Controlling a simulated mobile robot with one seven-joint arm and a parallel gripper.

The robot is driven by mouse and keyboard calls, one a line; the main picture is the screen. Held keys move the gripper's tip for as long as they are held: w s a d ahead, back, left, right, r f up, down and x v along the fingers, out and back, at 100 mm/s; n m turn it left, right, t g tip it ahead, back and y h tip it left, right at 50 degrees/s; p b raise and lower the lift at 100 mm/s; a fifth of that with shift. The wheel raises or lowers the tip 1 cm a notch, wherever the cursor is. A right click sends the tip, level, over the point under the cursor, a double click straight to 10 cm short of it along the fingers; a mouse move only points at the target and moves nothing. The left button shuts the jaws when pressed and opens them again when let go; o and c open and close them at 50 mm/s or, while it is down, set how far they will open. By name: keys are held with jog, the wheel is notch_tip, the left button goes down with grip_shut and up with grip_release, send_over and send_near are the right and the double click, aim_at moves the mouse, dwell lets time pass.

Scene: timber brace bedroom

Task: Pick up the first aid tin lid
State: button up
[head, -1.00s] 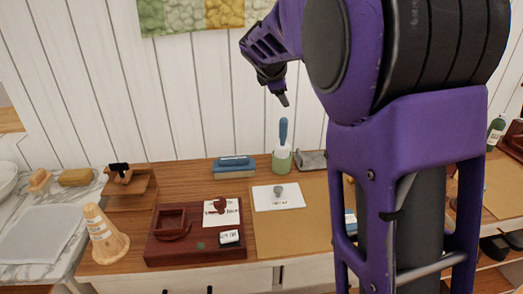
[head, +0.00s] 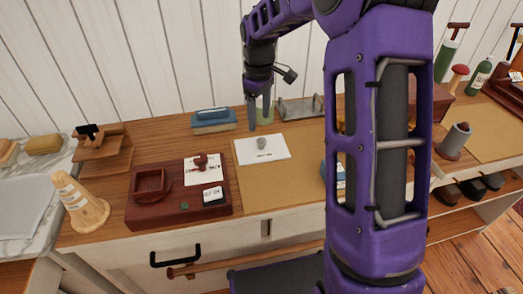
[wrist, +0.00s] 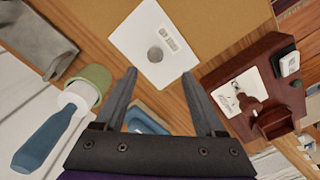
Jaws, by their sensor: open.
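I cannot tell for certain which thing is the first aid tin lid. A blue box-like piece with a raised top (head: 213,120) sits at the back of the wooden desk; in the wrist view its blue top (wrist: 148,118) shows partly between my fingers, the rest hidden by my gripper. A flat white piece with a grey round knob and a small label (head: 275,152) lies in front of it on a tan mat. My gripper (wrist: 159,73) is open and empty, pointing down over the back of the desk. In the head view my gripper (head: 256,122) is beside the blue piece, to its right.
A green pot (wrist: 97,80) with a blue-handled tool and a grey tray (head: 300,107) stand behind. A dark red tray (head: 150,215) with papers and a stamp is at front left, beside a cone (head: 82,205). The tan mat (head: 280,190) is mostly clear.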

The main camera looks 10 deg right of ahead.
aim_at(261, 140)
notch_tip(261, 140, down, 3)
jog(key=shift+w+d+f+b, duration=0.2)
jog(key=shift+f+b, duration=0.2)
jog(key=shift+f, duration=0.9)
jog(key=shift+w+d+f+b, duration=0.15)
jog(key=shift+f+b, duration=0.2)
jog(key=shift+f, duration=0.95)
jog(key=shift+s, duration=0.1)
grip_shut()
